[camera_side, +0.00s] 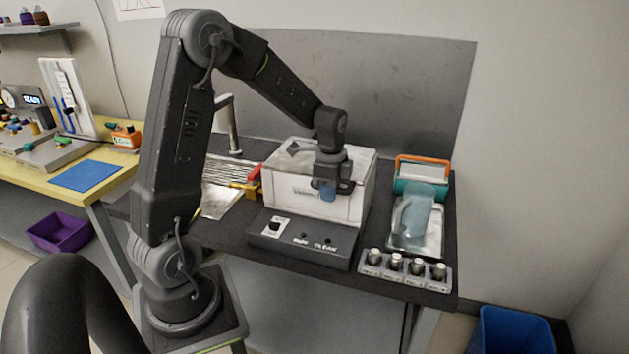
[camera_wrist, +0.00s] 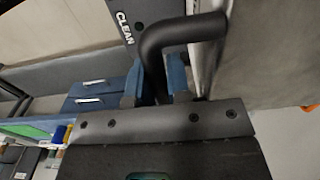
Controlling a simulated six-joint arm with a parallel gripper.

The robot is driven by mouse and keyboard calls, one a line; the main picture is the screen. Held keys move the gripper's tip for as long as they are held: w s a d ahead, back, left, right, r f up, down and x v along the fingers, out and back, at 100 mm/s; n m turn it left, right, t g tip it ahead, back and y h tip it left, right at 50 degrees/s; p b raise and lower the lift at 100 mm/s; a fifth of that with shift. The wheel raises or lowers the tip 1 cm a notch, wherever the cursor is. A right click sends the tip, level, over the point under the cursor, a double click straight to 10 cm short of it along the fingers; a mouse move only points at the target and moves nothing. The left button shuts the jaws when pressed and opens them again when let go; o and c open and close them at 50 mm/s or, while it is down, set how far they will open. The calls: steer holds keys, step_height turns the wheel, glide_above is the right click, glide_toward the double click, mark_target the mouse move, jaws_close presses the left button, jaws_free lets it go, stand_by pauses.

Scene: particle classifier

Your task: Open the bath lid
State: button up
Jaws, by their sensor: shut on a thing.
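The bath is a white box (camera_side: 305,203) on a dark base with a panel of controls in front. Its grey lid (camera_side: 350,158) lies flat across the top, and I see no gap under it. My gripper (camera_side: 328,192) points down at the bath's front upper edge, with blue fingers. In the wrist view my gripper (camera_wrist: 155,88) has its blue fingers shut on a dark, bent bar handle (camera_wrist: 185,32). The handle is hidden behind my gripper in the side view.
A tap (camera_side: 232,128) rises behind left. A grey panel (camera_side: 410,90) stands behind the bench.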

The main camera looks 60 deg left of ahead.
steer(key=shift+r, duration=0.1)
steer(key=shift+r, duration=1.6)
steer(key=shift+w+a+r+t+y, duration=0.15)
steer(key=shift+w+r+t+y, duration=0.05)
steer(key=shift+r, duration=0.65)
steer(key=shift+w+a+r+t+y, duration=0.15)
steer(key=shift+r+t+y, duration=0.05)
steer(key=shift+r, duration=0.6)
steer(key=shift+w+a+r, duration=0.15)
steer(key=shift+r, duration=0.4)
steer(key=shift+w+a+r, duration=0.2)
steer(key=shift+r, duration=0.35)
steer(key=shift+w+a+r, duration=0.15)
steer(key=shift+r, duration=0.5)
